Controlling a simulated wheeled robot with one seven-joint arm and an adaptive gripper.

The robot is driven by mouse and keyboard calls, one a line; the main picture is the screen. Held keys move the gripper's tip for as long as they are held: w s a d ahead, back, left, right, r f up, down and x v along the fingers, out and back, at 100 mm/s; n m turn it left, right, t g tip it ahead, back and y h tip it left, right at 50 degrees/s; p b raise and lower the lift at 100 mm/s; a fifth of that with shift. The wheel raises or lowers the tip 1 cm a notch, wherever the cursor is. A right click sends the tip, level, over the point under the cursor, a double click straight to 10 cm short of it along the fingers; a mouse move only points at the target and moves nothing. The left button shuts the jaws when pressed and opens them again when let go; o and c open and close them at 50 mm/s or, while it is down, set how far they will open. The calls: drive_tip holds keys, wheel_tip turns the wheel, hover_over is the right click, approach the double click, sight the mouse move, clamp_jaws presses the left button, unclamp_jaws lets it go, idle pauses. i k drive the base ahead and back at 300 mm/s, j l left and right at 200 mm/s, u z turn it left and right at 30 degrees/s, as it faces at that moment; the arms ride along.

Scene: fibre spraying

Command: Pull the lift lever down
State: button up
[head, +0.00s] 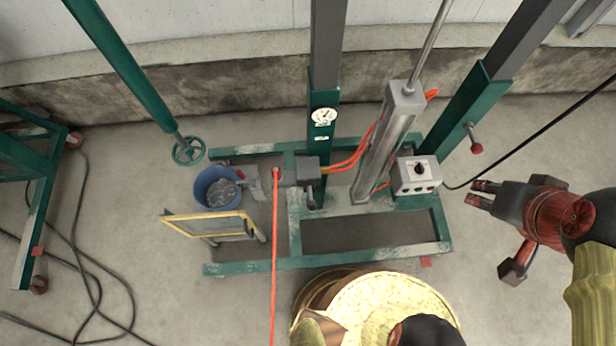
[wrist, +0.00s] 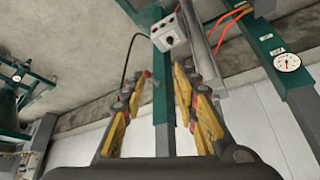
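A short lever with a red knob (head: 475,146) sticks out from the right green post (head: 462,112) in the head view; I take it for the lift lever. My gripper (head: 482,194) is below and slightly right of this knob in the picture, apart from it and empty. In the wrist view my gripper (wrist: 163,110) shows its two yellow-padded fingers spread wide, with the green post (wrist: 164,125) seen between them.
A grey control box (head: 417,176) with a dial sits left of my gripper, beside a grey cylinder (head: 385,145). A black cable (head: 530,143) runs from the box to the right. A blue bucket (head: 217,188) and yellow-framed panel (head: 212,224) stand left.

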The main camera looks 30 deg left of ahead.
sight(312, 205)
drive_tip(key=j+u, duration=0.15)
drive_tip(key=u, duration=1.35)
drive_tip(key=k+j, duration=0.05)
